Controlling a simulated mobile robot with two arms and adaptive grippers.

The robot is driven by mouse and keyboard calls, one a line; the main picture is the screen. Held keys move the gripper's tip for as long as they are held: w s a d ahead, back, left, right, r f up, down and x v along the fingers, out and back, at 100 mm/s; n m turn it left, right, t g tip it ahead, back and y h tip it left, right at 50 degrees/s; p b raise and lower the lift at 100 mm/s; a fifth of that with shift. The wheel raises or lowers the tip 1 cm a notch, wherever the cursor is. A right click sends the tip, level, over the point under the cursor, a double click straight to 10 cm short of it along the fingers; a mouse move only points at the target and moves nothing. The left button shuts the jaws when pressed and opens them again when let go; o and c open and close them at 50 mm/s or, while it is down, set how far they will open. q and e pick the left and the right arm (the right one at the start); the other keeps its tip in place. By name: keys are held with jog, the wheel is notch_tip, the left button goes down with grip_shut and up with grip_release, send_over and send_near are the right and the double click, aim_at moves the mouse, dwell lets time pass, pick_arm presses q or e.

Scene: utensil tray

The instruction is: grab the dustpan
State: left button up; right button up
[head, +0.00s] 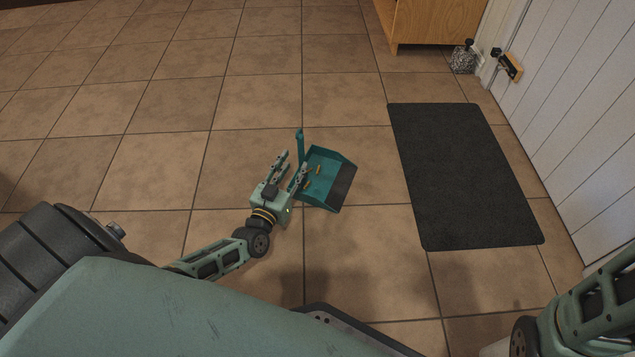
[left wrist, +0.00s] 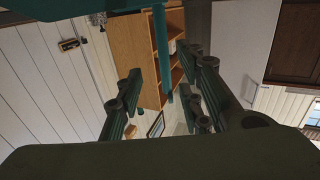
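The teal dustpan (head: 323,178) lies on the tiled floor near the middle of the head view, with several small yellowish-brown pieces in its pan. Its handle (head: 300,146) rises at the pan's upper left corner. My left gripper (head: 294,162) is open beside the pan's left side, its fingers pointing towards the handle. In the left wrist view, the teal handle (left wrist: 162,55) runs between the spread fingers of the left gripper (left wrist: 168,92), with gaps on both sides. My right arm shows at the lower right of the head view; its gripper is out of view.
A dark mat (head: 465,175) lies on the floor right of the dustpan. A wooden cabinet (head: 435,22) stands at the back, with a speckled doorstop-like block (head: 463,60) beside it. A white panelled door (head: 580,110) bounds the right side. The floor left of the dustpan is clear.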

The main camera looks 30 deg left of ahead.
aim_at(299, 153)
pick_arm(q)
jog(key=shift+w+a+b, duration=0.2)
jog(key=shift+w+b, duration=0.35)
jog(key=shift+w, duration=0.5)
jog(key=w+b, duration=0.2)
jog(key=w, duration=0.1)
jog(key=w+a+b, duration=0.1)
jog(key=b, duration=0.1)
jog(key=shift+w+f, duration=0.25)
jog(key=shift+w+a+r, duration=0.1)
jog(key=shift+w, duration=0.2)
jog(key=shift+w+r, duration=0.1)
grip_shut()
